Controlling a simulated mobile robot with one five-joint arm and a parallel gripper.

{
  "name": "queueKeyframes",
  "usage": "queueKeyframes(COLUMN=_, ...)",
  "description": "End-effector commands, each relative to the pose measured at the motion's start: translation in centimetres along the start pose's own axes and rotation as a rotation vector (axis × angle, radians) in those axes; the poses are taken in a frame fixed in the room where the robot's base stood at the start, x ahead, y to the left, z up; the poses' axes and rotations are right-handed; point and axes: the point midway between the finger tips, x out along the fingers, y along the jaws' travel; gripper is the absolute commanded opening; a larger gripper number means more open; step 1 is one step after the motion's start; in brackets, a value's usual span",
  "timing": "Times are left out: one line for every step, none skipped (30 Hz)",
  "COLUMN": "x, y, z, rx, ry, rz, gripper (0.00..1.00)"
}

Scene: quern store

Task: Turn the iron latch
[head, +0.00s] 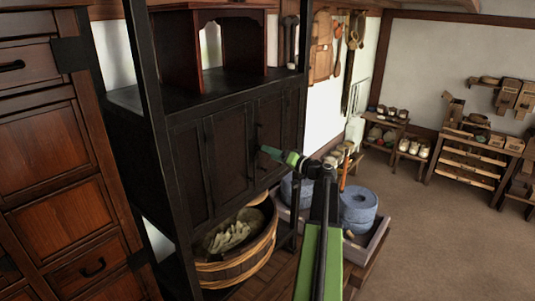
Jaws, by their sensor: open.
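A dark cabinet (185,165) with panelled doors stands left of centre in the head view. A small dark upright fitting (258,134) shows near the meeting edge of its doors. It may be the iron latch, but dark on dark it is hard to make out. My gripper (266,152), green at its tip, is open in front of the right-hand door, just below and right of this fitting. I see nothing held in it. I cannot tell whether it touches the door.
A wooden tub (240,262) with pale contents stands under the cabinet. A red-brown chest (55,155) fills the left. Shelves (465,160) line the far wall. Floor at right is clear.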

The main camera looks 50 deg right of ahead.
Motion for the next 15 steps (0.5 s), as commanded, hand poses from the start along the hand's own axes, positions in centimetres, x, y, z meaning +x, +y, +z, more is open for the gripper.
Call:
queueKeyframes(x=0.9, y=0.1, z=-0.1, rx=0.0, ry=-0.001, rz=-0.001, gripper=0.69)
queueKeyframes(x=1.3, y=0.1, z=-0.1, rx=0.0, ry=-0.001, rz=-0.001, gripper=0.69)
queueKeyframes(x=1.6, y=0.0, z=0.0, rx=0.0, ry=-0.001, rz=-0.001, gripper=0.69)
queueKeyframes(x=1.9, y=0.0, z=0.0, rx=0.0, ry=-0.001, rz=-0.001, gripper=0.69)
queueKeyframes(x=2.0, y=0.0, z=0.0, rx=0.0, ry=-0.001, rz=-0.001, gripper=0.69)
queueKeyframes(x=2.2, y=0.0, z=0.0, rx=0.0, ry=0.0, rz=0.0, gripper=0.69)
queueKeyframes(x=2.3, y=0.0, z=0.0, rx=0.0, ry=0.0, rz=0.0, gripper=0.69)
queueKeyframes(x=2.3, y=0.0, z=0.0, rx=0.0, ry=0.0, rz=0.0, gripper=0.69)
queueKeyframes(x=2.4, y=0.0, z=0.0, rx=0.0, ry=0.0, rz=0.0, gripper=0.69)
queueKeyframes(x=2.4, y=0.0, z=0.0, rx=0.0, ry=0.0, rz=0.0, gripper=0.69)
queueKeyframes(x=2.4, y=0.0, z=0.0, rx=0.0, ry=0.0, rz=0.0, gripper=0.69)
queueKeyframes(x=2.3, y=0.0, z=0.0, rx=0.0, ry=0.0, rz=0.0, gripper=0.69)
queueKeyframes(x=2.3, y=0.0, z=0.0, rx=0.0, ry=0.0, rz=0.0, gripper=0.69)
queueKeyframes(x=2.3, y=0.0, z=0.0, rx=0.0, ry=0.0, rz=0.0, gripper=0.69)
queueKeyframes(x=2.3, y=0.0, z=0.0, rx=0.0, ry=0.0, rz=0.0, gripper=0.65)
